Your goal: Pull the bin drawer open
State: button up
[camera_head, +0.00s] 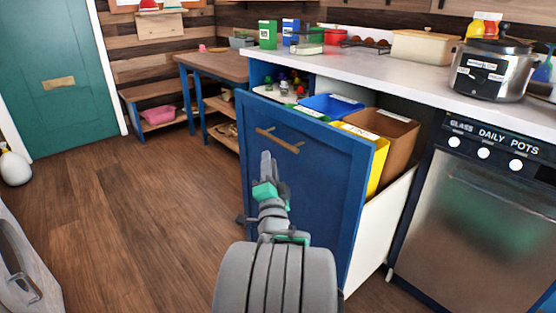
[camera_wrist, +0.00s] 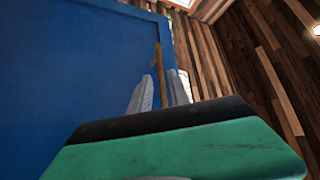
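The bin drawer (camera_head: 310,180) has a blue front and stands pulled well out from the counter. Blue, yellow (camera_head: 382,165) and brown (camera_head: 385,130) bins show inside it. Its wooden bar handle (camera_head: 278,140) is near the top of the front. My gripper (camera_head: 269,163) is in front of the drawer, with its fingertips just below the handle in the head view. In the wrist view, my gripper's fingers (camera_wrist: 160,92) are apart and the handle (camera_wrist: 157,60) appears in the gap between them. No firm contact with the handle shows.
A steel dishwasher (camera_head: 475,215) stands right of the drawer. The white counter (camera_head: 370,65) above holds a pressure cooker (camera_head: 490,70) and boxes. A blue-legged bench (camera_head: 215,65) is behind.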

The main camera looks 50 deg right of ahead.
aim_at(278, 139)
jog(key=shift+m+g+h, duration=0.4)
jog(key=shift+m+h, duration=0.3)
jog(key=shift+h, duration=0.1)
jog(key=d+r, duration=0.1)
jog(key=d, duration=0.1)
jog(key=w+d+r+p, duration=0.1)
jog(key=d, duration=0.1)
jog(key=w+d+r+p, duration=0.1)
jog(key=d, duration=0.1)
jog(key=shift+w+d+r, duration=0.1)
jog(key=shift+d+r, duration=0.2)
jog(key=shift+d, duration=0.1)
grip_shut()
jog(key=shift+p, duration=0.3)
